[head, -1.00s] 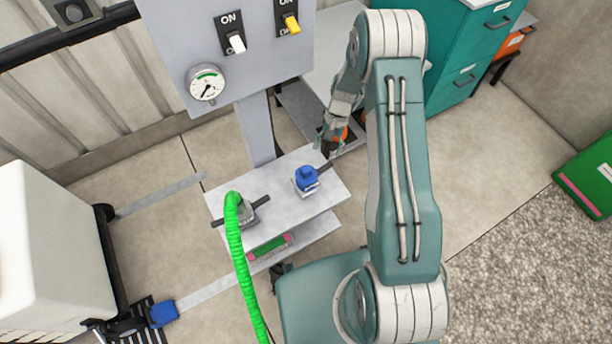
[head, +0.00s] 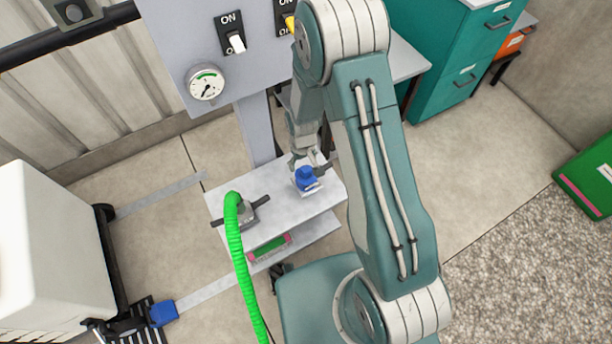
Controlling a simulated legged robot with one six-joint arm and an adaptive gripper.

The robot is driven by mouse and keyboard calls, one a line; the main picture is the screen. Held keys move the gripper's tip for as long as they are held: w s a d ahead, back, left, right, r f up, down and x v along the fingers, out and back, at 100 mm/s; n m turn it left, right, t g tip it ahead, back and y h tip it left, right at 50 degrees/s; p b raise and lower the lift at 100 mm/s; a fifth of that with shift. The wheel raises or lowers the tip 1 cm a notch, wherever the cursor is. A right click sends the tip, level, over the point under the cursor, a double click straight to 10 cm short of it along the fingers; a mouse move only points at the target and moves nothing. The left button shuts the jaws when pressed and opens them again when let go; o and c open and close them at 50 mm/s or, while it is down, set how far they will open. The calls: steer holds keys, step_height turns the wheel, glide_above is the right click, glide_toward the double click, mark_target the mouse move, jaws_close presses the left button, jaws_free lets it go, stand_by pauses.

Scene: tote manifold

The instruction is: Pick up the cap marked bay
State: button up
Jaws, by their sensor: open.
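A blue cap (head: 306,178) sits on a grey fitting on the light grey shelf (head: 285,213), right of the green hose. A pale label shows at the fitting's front, but its text is too small to read. My gripper (head: 304,163) is open, just behind and above the blue cap, with its fingers close to the cap's top. I cannot tell whether they touch it. A second blue piece (head: 163,313) lies on the floor at the lower left, beside a black grate.
A green hose (head: 238,250) runs from a second fitting left of the cap. The grey panel (head: 215,60) with gauge and switches stands behind the shelf. A white tote (head: 50,250) is at the left. Teal drawers (head: 445,60) stand at the back right.

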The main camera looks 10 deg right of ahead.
mark_target(307, 170)
steer(key=f, duration=0.3)
steer(key=d+f, duration=0.1)
steer(key=f, duration=0.1)
steer(key=shift+s, duration=0.35)
jaws_close()
